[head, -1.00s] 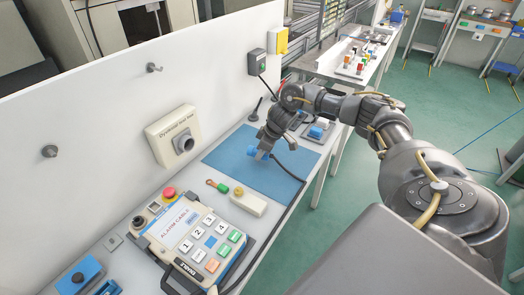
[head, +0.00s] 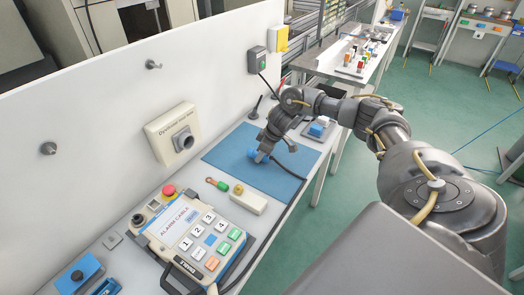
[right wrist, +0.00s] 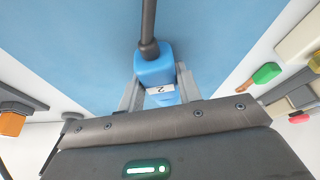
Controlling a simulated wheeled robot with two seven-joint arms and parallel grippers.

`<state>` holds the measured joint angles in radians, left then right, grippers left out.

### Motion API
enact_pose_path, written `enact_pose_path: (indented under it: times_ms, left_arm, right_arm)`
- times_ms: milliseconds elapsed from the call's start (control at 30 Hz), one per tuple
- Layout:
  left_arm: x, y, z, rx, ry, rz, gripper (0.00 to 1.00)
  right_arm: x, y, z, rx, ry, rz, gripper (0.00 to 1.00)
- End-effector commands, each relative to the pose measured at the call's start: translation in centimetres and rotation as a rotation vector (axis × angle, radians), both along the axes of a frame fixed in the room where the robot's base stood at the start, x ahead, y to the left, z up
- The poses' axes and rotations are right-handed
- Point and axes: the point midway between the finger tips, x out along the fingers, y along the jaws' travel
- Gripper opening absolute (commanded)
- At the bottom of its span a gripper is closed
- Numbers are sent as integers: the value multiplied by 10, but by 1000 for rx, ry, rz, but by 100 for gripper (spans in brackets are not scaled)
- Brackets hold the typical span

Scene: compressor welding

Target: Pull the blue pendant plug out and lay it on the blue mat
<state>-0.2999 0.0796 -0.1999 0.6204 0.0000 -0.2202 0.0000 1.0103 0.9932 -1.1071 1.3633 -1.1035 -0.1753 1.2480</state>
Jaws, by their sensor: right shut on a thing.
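The blue pendant plug (right wrist: 155,68) is between the fingers of my right gripper (right wrist: 160,92), with its dark cable running away from it over the mat. In the head view the plug (head: 258,156) is at the tip of my right gripper (head: 262,150), over the blue mat (head: 226,157). My right gripper is shut on the plug. Whether the plug touches the mat is hard to tell. The grey socket (head: 183,141) on the cream box on the white panel is empty. My left gripper is not in view.
A teach pendant (head: 195,238) with several buttons lies in front of the mat. A cream block (head: 248,201) and a green-handled tool (head: 217,184) lie between them. A white panel stands along the left. The mat's near part is clear.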

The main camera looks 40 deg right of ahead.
Motion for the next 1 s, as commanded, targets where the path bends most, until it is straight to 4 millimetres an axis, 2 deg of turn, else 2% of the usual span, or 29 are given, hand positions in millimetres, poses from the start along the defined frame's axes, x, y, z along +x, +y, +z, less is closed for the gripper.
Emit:
enact_pose_path:
  times_ms: [300,333,500,833,1000]
  left_arm:
    - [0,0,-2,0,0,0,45]
    - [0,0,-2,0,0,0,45]
    - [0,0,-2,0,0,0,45]
    - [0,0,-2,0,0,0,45]
    - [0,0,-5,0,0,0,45]
  right_arm:
    - [0,0,-7,0,0,-1,0]
    - [0,0,-7,0,0,-1,35]
    - [0,0,-6,0,0,-1,58]
    - [-1,-1,-5,0,0,0,60]
    - [-7,-5,15,0,-5,0,60]
